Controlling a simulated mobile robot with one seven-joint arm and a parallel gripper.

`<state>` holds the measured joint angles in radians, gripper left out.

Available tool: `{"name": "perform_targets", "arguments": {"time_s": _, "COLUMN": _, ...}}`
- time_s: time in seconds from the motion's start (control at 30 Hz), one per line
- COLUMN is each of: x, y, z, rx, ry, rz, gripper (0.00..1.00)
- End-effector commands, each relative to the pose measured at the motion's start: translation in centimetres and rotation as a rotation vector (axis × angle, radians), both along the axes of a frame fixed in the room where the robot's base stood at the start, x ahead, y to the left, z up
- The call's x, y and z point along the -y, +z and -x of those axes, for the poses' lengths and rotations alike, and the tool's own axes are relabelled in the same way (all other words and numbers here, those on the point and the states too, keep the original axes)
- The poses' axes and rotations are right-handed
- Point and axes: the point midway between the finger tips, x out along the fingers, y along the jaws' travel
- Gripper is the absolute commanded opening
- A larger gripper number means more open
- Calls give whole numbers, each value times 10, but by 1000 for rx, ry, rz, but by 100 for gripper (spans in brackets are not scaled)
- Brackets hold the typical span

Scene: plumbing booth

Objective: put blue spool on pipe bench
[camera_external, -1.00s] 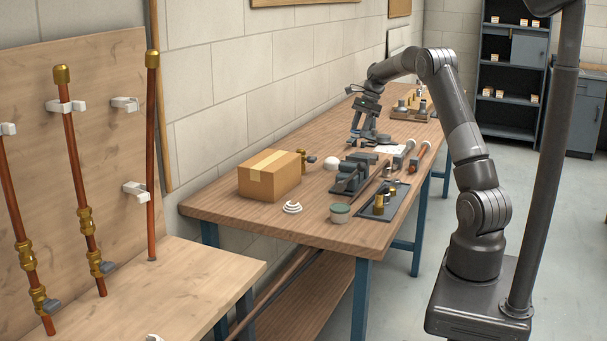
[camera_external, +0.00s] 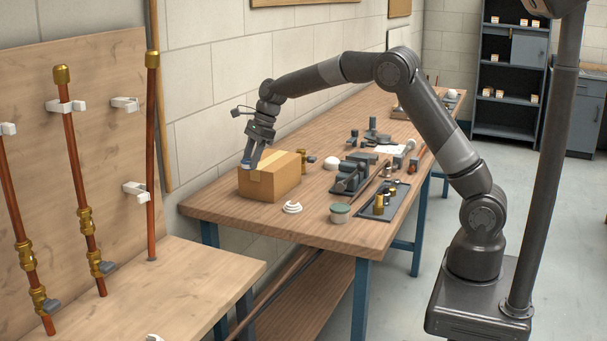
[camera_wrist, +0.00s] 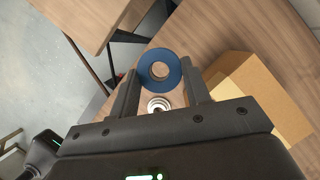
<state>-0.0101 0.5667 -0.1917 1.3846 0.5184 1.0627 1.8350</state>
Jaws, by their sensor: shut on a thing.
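The blue spool (camera_wrist: 160,54) is a flat blue ring with a pale, hollow centre. My gripper (camera_wrist: 160,82) is shut on it, with one finger on each side of it in the wrist view. In the external view my gripper (camera_external: 249,162) is at the cardboard box's left end, with a bit of the blue spool (camera_external: 247,166) showing at its tips. The pipe bench (camera_external: 330,228) is the long brown table with blue legs. Whether the spool touches the box cannot be told from the external view; in the wrist view they are apart.
The cardboard box (camera_external: 277,181) is close beside my gripper. A white coil (camera_external: 292,207), a green-lidded tub (camera_external: 340,213), a vise (camera_external: 351,178) and a dark tray with brass fittings (camera_external: 398,194) stand on the bench. A lighter wooden table (camera_external: 190,275) is at front left.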

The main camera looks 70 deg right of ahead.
Motion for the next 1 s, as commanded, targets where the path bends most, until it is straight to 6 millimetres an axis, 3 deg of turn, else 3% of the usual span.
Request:
{"name": "perform_targets", "arguments": {"time_s": 0.03, "x": -28, "y": 0, "z": -1, "rx": 1, "ry": 9, "rz": 0, "gripper": 22}}
{"name": "perform_targets", "arguments": {"time_s": 0.1, "x": -59, "y": 1, "z": -3, "rx": 0, "ry": 8, "rz": 2, "gripper": 22}}
{"name": "perform_targets", "arguments": {"time_s": 0.37, "x": -176, "y": 3, "z": 7, "rx": 1, "ry": 9, "rz": 2, "gripper": 22}}
{"name": "perform_targets", "arguments": {"time_s": 0.6, "x": -276, "y": 5, "z": 31, "rx": 1, "ry": 8, "rz": 1, "gripper": 22}}
{"name": "perform_targets", "arguments": {"time_s": 0.8, "x": -331, "y": 7, "z": 51, "rx": 0, "ry": 7, "rz": 1, "gripper": 22}}
{"name": "perform_targets", "arguments": {"time_s": 1.0, "x": -366, "y": 8, "z": 66, "rx": 1, "ry": 7, "rz": 0, "gripper": 22}}
